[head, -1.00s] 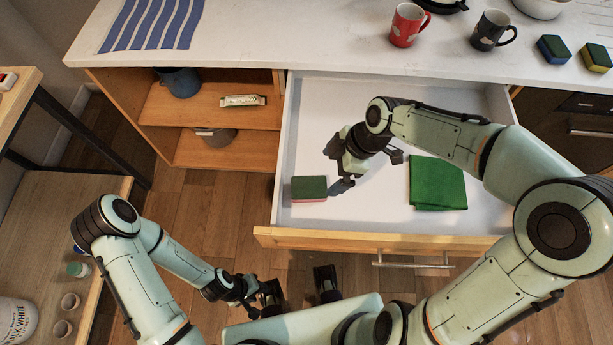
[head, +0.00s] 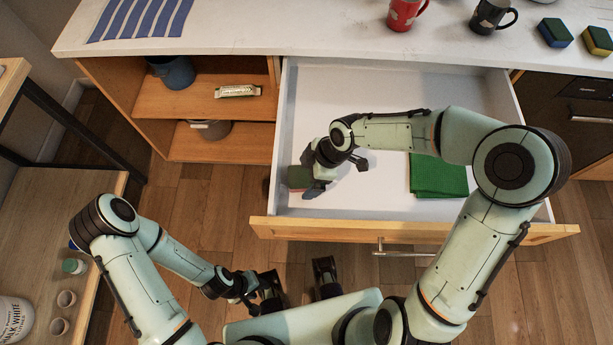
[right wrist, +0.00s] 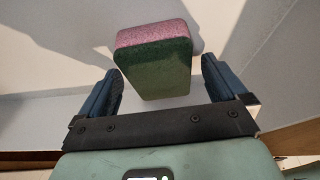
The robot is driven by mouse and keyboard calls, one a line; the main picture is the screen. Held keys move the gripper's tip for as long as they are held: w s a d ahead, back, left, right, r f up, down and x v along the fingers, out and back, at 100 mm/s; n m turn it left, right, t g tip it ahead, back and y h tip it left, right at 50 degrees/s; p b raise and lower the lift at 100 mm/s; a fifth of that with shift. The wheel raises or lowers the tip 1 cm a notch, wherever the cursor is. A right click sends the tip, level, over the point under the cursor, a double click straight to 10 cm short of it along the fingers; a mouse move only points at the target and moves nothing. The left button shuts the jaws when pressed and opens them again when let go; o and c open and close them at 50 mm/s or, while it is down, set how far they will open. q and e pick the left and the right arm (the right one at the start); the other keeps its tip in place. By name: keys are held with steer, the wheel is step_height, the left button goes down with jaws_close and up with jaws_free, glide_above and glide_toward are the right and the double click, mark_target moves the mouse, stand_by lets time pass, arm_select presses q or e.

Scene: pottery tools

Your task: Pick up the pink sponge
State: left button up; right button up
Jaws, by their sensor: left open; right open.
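The pink sponge (right wrist: 150,37), pink with a dark green scouring side, lies in the front left corner of the open white drawer. In the head view the sponge (head: 298,178) is partly hidden by my right gripper (head: 338,176). In the right wrist view the sponge sits between and just beyond the two blue fingers of my right gripper (right wrist: 160,85), with gaps on both sides. The right gripper is open and empty. My left gripper (head: 270,292) is open and empty, low in front of the cabinet, away from the drawer.
A folded green cloth (head: 437,176) lies in the right part of the drawer (head: 400,82). The drawer's wooden front (head: 420,231) and side walls bound the space. On the counter stand a red mug (head: 404,14), a dark mug (head: 490,16) and two other sponges (head: 555,32).

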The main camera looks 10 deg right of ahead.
steer(key=shift+f, duration=0.25)
stand_by(0.4)
steer(key=c, duration=1.1)
